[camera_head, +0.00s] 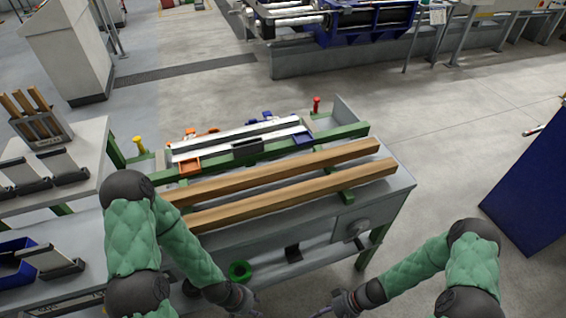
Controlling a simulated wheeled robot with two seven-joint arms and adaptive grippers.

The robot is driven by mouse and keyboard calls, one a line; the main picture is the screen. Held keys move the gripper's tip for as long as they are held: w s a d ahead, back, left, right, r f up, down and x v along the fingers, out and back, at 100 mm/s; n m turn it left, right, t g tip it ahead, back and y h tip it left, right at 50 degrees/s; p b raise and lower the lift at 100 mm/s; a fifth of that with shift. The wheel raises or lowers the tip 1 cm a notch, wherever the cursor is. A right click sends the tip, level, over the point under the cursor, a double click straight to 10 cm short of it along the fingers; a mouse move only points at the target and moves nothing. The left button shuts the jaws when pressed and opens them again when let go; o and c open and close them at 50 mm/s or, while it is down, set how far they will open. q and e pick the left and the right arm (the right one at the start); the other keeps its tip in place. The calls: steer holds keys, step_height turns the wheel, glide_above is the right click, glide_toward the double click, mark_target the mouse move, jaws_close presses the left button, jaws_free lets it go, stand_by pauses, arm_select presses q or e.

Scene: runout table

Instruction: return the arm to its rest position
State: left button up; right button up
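My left arm in its green padded sleeve comes in at the left and bends down at a dark elbow joint. Its gripper (243,300) is low in the picture, in front of the table's near side and close to the bottom edge. My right arm bends in from the lower right, and its gripper (335,304) points left near the bottom edge. A gap lies between the two grippers. Both are small and dark here, and I cannot make out whether their fingers are apart. I see no object held in either one.
The runout table (400,186) carries two long wooden beams (290,186), with white rails (240,138) and small orange and blue bins behind. A green ring (240,270) is on the lower shelf. Grey side benches (90,135) stand left; a blue panel (530,195) stands right. Floor between table and panel is clear.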

steer(key=w+a+r+m+t+h+p, duration=0.1)
steer(key=w+a+r+m+t+h, duration=0.1)
steer(key=r+h, duration=0.3)
steer(key=shift+w+a+r, duration=0.2)
steer(key=shift+a+r, duration=0.35)
steer(key=shift+r, duration=0.1)
steer(key=shift+c, duration=0.8)
